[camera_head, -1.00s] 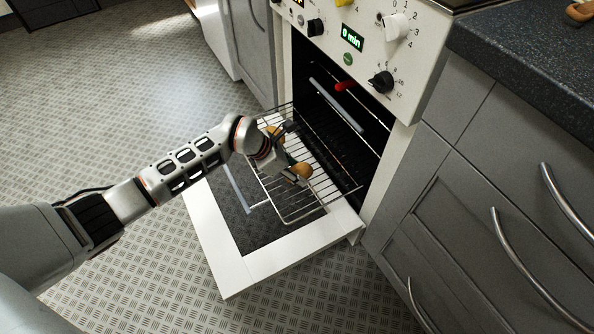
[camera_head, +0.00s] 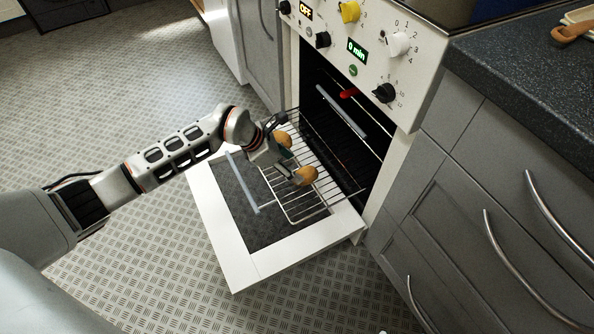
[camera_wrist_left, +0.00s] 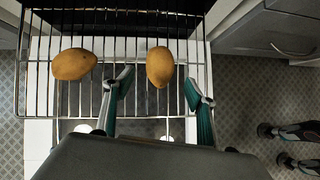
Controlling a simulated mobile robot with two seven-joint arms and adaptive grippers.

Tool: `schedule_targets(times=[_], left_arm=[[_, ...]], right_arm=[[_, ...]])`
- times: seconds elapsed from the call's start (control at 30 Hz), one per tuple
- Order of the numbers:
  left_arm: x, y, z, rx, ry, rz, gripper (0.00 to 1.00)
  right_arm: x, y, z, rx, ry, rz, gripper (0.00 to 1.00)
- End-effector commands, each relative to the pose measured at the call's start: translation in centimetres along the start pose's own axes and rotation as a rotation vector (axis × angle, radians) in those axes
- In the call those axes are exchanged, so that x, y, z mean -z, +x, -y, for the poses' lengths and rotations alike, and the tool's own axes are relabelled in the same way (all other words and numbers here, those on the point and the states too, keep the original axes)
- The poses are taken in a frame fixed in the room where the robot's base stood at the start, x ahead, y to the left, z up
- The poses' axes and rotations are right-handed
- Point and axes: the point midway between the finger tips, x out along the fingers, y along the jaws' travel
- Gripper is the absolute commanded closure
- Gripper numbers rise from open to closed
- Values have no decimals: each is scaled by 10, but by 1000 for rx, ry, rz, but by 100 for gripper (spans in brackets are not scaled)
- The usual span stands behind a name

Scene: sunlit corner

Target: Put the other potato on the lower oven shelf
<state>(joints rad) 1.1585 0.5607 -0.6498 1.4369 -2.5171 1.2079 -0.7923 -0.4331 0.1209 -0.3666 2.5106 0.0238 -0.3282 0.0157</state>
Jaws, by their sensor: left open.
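Two brown potatoes lie on the wire shelf (camera_head: 300,208), which is pulled out over the open oven door. The nearer potato (camera_head: 306,176) is just beyond my left gripper (camera_head: 283,163). In the left wrist view this potato (camera_wrist_left: 160,67) appears ahead of the gap between the teal fingers of my left gripper (camera_wrist_left: 156,92), closer to the right finger. The farther potato (camera_head: 282,138) also shows in the left wrist view (camera_wrist_left: 74,64), left of the left finger. My left gripper is open and holds nothing. My right gripper is not recognisable.
The white-framed oven door (camera_head: 255,262) is lowered under the shelf. The oven cavity (camera_head: 335,125) is dark, with rails inside. Grey drawers (camera_head: 445,230) with curved handles stand at the right. The patterned floor to the left is clear.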

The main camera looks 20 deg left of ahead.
Motion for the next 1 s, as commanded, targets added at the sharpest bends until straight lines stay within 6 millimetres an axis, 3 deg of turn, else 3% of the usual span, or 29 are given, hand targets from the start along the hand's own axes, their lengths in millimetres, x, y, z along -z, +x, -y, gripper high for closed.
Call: schedule_targets(times=[0.03,0.1,0.3,0.9,1.0], left_arm=[[-6,-18,-4,-10,6,5,44],[-6,-29,-3,-8,4,5,44],[-2,-47,-1,-3,2,1,44],[2,-48,1,2,-2,-2,44],[-5,-54,-2,-5,2,5,44]], right_arm=[[10,-1,-5,-8,-40,-11,60],[13,-2,-12,-20,-86,-5,60],[3,-4,-16,-27,-111,21,60],[-1,-4,-17,-29,-114,31,60],[2,-4,-17,-29,-117,27,60]])
